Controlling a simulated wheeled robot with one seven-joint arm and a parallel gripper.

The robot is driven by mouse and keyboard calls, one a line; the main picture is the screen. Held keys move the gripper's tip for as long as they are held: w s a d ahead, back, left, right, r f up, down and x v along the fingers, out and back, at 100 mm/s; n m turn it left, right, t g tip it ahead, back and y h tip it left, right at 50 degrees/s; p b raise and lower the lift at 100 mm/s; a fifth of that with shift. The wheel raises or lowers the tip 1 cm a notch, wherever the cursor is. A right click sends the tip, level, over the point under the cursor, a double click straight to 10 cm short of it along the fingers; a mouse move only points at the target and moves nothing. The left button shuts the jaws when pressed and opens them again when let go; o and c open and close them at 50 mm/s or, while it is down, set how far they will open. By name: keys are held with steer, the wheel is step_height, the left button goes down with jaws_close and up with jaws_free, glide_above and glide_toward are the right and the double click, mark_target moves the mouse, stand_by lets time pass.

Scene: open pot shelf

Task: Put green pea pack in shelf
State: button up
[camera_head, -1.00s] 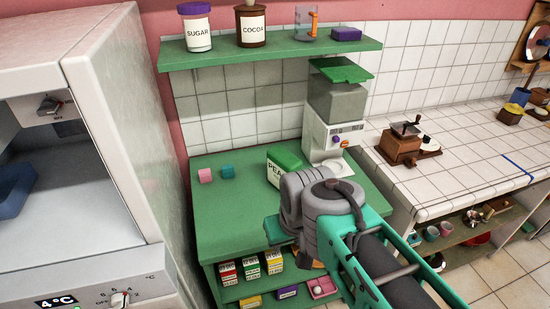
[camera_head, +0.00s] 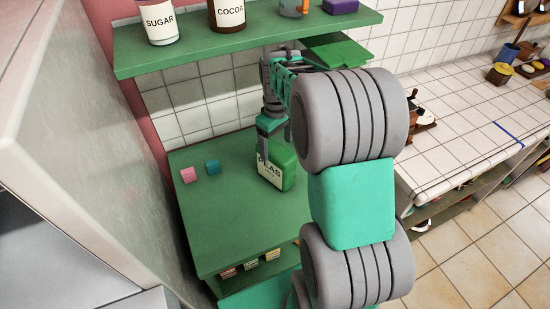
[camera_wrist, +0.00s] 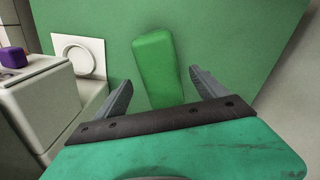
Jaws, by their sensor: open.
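The green pea pack (camera_head: 284,165), with a white label reading PEAS, stands upright on the green counter. In the wrist view its green top (camera_wrist: 155,55) lies between and just beyond my fingers. My gripper (camera_head: 268,150) is open and points down at the pack, with one finger in front of its label; I cannot tell if it touches. It also shows in the wrist view (camera_wrist: 161,80). The green wall shelf (camera_head: 225,50) is above, and the lower shelf under the counter is partly hidden by my arm.
On the wall shelf stand a sugar jar (camera_head: 160,20), a cocoa jar (camera_head: 228,14) and a purple box (camera_head: 340,6). Several small boxes (camera_head: 250,264) show below the counter. The counter's front left is clear.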

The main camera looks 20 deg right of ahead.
mark_target(280, 170)
step_height(280, 170, down, 8)
steer(key=shift+s+f+p, duration=0.15)
steer(key=shift+f+p, duration=0.05)
steer(key=shift+p, duration=1.05)
jaws_close()
